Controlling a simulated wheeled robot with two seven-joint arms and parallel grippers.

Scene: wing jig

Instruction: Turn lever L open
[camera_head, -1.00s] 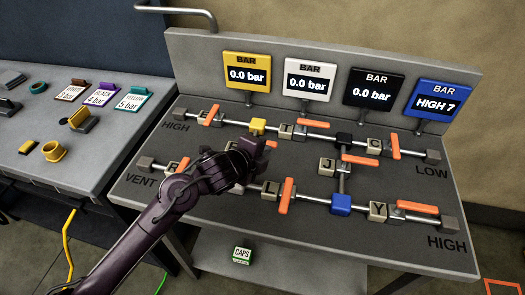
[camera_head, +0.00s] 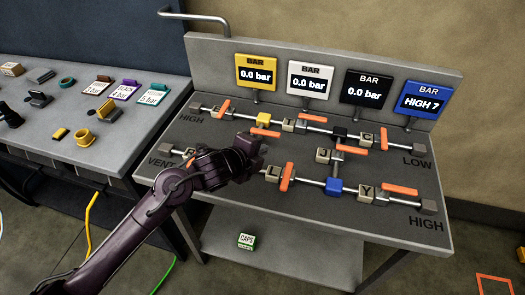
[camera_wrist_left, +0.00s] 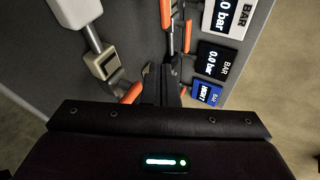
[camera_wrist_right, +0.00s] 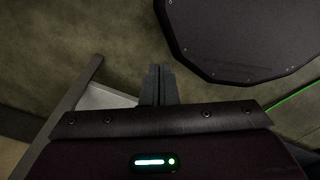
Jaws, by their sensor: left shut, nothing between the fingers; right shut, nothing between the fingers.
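Lever L (camera_head: 288,177) is an orange bar beside the block marked L (camera_head: 272,173) on the lower pipe of the grey sloped board. The bar lies across the pipe. My left gripper (camera_head: 254,143) is shut and empty above the board, up and left of lever L in the head view, and apart from it as seen there. In the left wrist view the shut fingers (camera_wrist_left: 165,77) are near an orange bar (camera_wrist_left: 132,93) and a pale block (camera_wrist_left: 103,63), whose letter I cannot read. My right gripper (camera_wrist_right: 158,86) is shut and empty over the floor.
Other orange levers, such as J (camera_head: 349,149) and Y (camera_head: 385,188), stand close by. Gauges line the back, including a blue one (camera_head: 425,98). My left arm hides part of the lower pipe. A side table (camera_head: 60,150) with small parts stands left.

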